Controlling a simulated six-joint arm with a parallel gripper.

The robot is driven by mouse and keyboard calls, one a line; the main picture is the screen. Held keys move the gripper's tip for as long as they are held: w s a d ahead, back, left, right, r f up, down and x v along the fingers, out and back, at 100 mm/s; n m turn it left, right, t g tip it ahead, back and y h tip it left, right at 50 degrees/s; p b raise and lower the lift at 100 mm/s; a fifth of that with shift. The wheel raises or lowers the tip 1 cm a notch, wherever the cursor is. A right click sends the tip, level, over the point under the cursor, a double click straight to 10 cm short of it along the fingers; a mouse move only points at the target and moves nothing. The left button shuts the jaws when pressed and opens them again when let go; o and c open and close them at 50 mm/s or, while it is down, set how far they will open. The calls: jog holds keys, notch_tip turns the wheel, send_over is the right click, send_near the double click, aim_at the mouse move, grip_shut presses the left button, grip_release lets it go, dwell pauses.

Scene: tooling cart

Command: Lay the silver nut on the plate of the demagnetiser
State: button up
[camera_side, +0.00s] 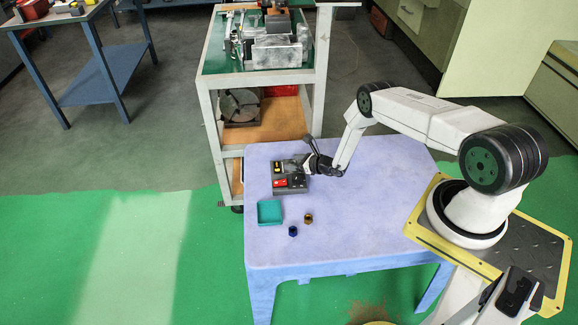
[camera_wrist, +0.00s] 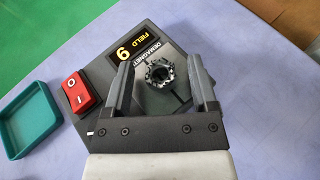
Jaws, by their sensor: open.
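The demagnetiser (camera_side: 290,184) is a dark grey box with a red switch on the blue table. It also shows in the wrist view (camera_wrist: 112,62), with a yellow-on-black display. The silver nut (camera_wrist: 160,72), ring-shaped with a notched rim, appears to rest on the demagnetiser's grey plate (camera_wrist: 158,101). My gripper (camera_wrist: 160,60) is open, one finger on each side of the nut, with visible gaps to both. In the side view my gripper (camera_side: 311,158) is low at the demagnetiser's far right; the nut cannot be made out there.
A teal tray (camera_side: 269,212) stands in front of the demagnetiser. A dark blue nut (camera_side: 293,231) and a brown nut (camera_side: 308,218) stand right of the tray. The table's right part (camera_side: 375,200) is clear. A tooling cart (camera_side: 208,100) stands behind the table.

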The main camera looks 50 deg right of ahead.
jog(key=shift+r, duration=0.1)
jog(key=shift+s, duration=0.1)
jog(key=v, duration=1.1)
jog(key=shift+s+r, duration=0.15)
jog(key=shift+s, duration=0.2)
dwell(0.4)
jog(key=s+a+r+n+g+y, duration=0.1)
jog(key=a+r+n+g+y, duration=0.7)
jog(key=a+r+n, duration=0.75)
jog(key=s+a+r+n+g+h, duration=0.1)
jog(key=s+a+r+n+h, duration=0.1)
jog(key=s+r+n+h, duration=0.3)
jog(key=s+a+r+n+g+h, duration=0.1)
jog(key=s+a+r+n+h, duration=0.1)
jog(key=s+r+n+h, duration=0.2)
notch_tip(320, 180, up, 7)
jog(key=s+n, duration=0.3)
jog(key=n, duration=0.7)
jog(key=shift+a+g+h, duration=0.3)
jog(key=shift+a+h, duration=0.05)
jog(key=shift+h, duration=0.05)
